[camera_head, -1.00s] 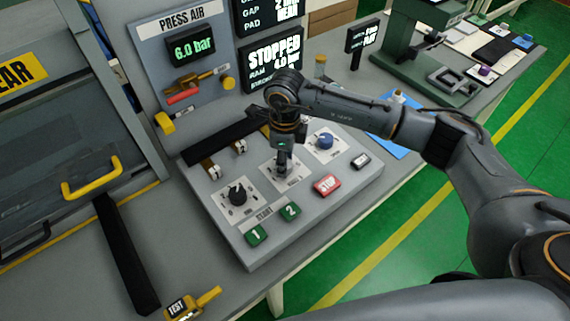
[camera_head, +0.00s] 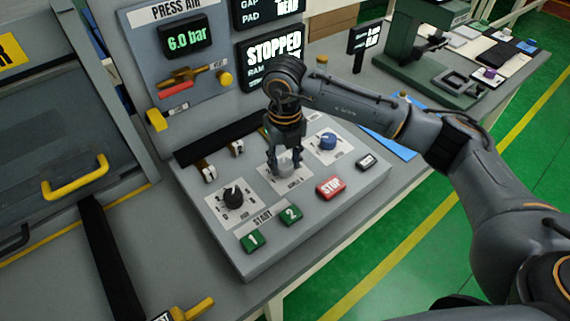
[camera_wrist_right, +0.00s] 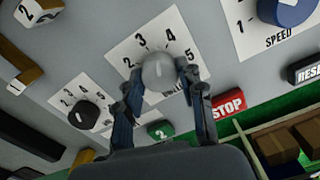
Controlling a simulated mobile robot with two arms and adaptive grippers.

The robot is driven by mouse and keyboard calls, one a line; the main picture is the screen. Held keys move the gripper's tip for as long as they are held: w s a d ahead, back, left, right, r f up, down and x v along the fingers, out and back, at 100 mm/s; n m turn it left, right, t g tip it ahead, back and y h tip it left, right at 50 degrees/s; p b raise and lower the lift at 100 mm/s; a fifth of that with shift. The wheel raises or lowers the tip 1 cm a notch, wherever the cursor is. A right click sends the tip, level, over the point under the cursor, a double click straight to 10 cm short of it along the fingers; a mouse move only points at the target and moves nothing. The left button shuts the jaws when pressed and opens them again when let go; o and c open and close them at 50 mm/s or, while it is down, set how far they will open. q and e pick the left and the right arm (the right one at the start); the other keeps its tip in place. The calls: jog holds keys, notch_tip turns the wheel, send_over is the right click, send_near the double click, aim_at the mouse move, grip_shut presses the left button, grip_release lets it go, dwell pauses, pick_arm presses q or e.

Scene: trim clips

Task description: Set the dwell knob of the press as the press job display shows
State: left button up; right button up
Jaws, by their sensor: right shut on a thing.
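The grey middle knob (camera_head: 287,163) sits on a white numbered plate on the sloped press panel (camera_head: 335,208). My right gripper (camera_head: 286,166) is shut on this knob, with a finger on either side. In the right wrist view the knob (camera_wrist_right: 158,71) shows between the fingertips (camera_wrist_right: 160,80), with numbers 2 to 5 around it. Its label is partly hidden by a finger, and I cannot tell its exact setting. A small dark display (camera_head: 366,38) stands at the back; its text is too small to read. My left gripper is not in view.
A black knob (camera_head: 232,197) and a blue SPEED knob (camera_head: 328,141) flank the held knob. The red STOP button (camera_head: 330,187) and green START buttons (camera_head: 290,215) lie close in front. A large display (camera_head: 270,60) behind reads STOPPED.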

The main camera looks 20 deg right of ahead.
aim_at(285, 164)
jog(key=shift+m+b, duration=0.75)
jog(key=shift+m, duration=1.45)
jog(key=o, duration=1.2)
jog(key=shift+r, duration=0.1)
notch_tip(285, 164, up, 12)
jog(key=shift+f, duration=0.1)
